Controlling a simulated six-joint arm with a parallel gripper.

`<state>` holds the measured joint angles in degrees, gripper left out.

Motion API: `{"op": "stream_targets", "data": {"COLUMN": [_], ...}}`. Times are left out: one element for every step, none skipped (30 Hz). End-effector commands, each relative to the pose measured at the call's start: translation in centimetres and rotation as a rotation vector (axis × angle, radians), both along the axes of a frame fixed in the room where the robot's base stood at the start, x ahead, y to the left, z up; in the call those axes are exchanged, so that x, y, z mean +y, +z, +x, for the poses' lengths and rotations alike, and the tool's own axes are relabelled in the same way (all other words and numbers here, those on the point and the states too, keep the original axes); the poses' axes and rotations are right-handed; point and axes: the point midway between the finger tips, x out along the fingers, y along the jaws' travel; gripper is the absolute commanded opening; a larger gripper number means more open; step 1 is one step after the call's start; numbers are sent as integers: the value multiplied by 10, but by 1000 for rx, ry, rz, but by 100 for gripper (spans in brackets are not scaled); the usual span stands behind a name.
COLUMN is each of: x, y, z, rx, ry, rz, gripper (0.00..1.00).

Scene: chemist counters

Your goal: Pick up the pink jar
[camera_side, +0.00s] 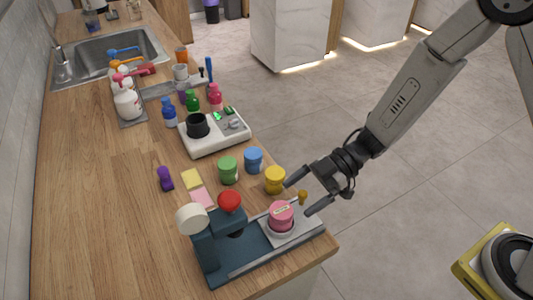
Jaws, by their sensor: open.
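The pink jar (281,215) stands upright on the light plate of a dark blue press-like device (252,247) at the near end of the counter. It has a pale label on its side. My gripper (297,197) is open, its two dark fingers pointing left toward the jar. In the picture one finger ends above and behind the jar and the other ends to its right. I cannot tell how deep the jar lies between them. Nothing is held.
Yellow (275,180), blue (253,160) and green (228,170) jars stand just behind the device. A white scale-like unit (215,137) stands farther back. The counter's left side (95,220) is clear.

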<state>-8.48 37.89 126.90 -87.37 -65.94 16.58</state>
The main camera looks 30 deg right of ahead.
Motion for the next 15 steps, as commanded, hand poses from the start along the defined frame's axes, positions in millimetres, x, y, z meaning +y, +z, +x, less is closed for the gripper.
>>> {"op": "stream_targets", "data": {"x": [3,4,5,5,5,5,5,5,6,7,8,10,12,14,17], "y": [-1,-2,-2,-2,-2,-2,-2,-2,-2,-3,-3,-4,-5,-6,-8], "z": [0,0,0,0,0,0,0,0,0,0,0,-1,-1,-1,-2], "rx": [0,-1,-1,-1,-1,-1,-1,-1,-1,-2,-2,-2,-2,-1,-1], "ry": [1,0,0,0,0,-1,-1,-1,-1,1,1,1,1,2,3], "rz": [0,0,0,0,0,0,0,0,0,0,0,0,0,0,0], "gripper": [100,100,100,100,100,100,100,100,100,100,100,100,100,100,100]}}
